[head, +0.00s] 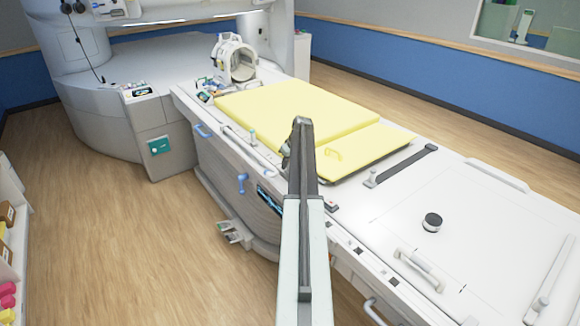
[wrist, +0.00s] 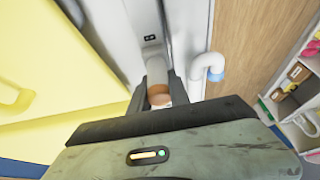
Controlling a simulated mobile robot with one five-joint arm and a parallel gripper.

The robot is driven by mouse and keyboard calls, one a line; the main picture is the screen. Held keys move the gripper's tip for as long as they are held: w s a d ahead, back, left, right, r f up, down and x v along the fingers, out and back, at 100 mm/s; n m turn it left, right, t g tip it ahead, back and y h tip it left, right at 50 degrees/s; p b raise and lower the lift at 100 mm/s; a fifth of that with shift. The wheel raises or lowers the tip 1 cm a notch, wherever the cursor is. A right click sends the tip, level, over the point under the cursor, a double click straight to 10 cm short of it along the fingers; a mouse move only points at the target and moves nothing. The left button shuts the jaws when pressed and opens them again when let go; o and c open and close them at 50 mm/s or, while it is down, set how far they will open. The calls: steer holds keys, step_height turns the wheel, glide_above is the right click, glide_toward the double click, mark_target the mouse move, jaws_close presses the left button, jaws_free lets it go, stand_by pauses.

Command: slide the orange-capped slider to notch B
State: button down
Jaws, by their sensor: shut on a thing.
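The orange-capped slider (wrist: 158,96) shows in the wrist view between the two fingers of my gripper (wrist: 157,92), which is shut on it. In the head view my gripper (head: 287,153) is mostly hidden behind my arm at the table's near edge, and the slider does not show there.
A yellow mattress (head: 300,110) lies on the scanner table (head: 455,200); it fills the left of the wrist view. A bent white handle with a blue end (wrist: 213,70) is close right of the gripper. Shelves (wrist: 300,100) stand farther right. The floor (head: 120,240) left of the table is clear.

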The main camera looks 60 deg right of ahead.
steer(key=c, duration=1.2)
jaws_free()
steer(key=shift+c, duration=0.2)
steer(key=p+v, duration=0.7)
steer(key=shift+r, duration=0.4)
steer(key=shift+s+a, duration=0.1)
